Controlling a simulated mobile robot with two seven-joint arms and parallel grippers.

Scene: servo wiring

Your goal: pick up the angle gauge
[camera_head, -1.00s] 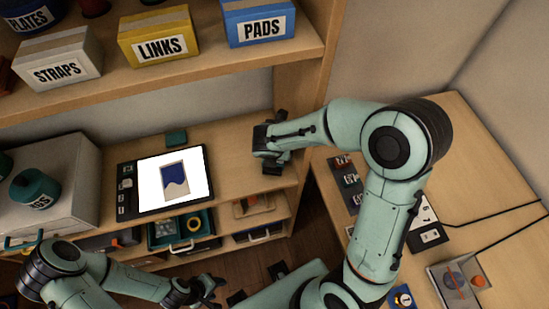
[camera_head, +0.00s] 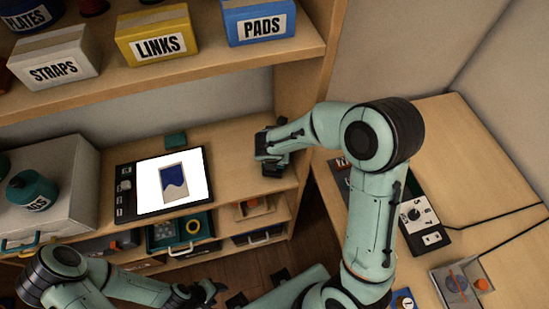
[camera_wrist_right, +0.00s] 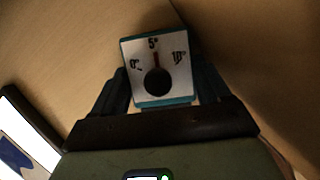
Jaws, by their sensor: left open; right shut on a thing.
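The angle gauge (camera_wrist_right: 156,68) shows in the right wrist view as a small square plate with a teal edge. Its white face carries 0°, 5° and 10° marks, a red pointer and a dark round knob. My right gripper (camera_head: 270,158) is shut on it, one finger on each side, at the right end of the desk-height shelf. In the head view the gauge cannot be made out behind the gripper. Whether it touches the shelf is unclear. My left gripper (camera_head: 210,292) is open, low in the head view, away from the gauge and partly dark.
A tablet (camera_head: 170,185) with a lit screen lies left of the right gripper. A small teal block (camera_head: 176,140) sits behind it. Labelled boxes, including the blue PADS box (camera_head: 258,22), stand on the upper shelf. A side table (camera_head: 455,150) at right holds a dial panel (camera_head: 418,218) and cables.

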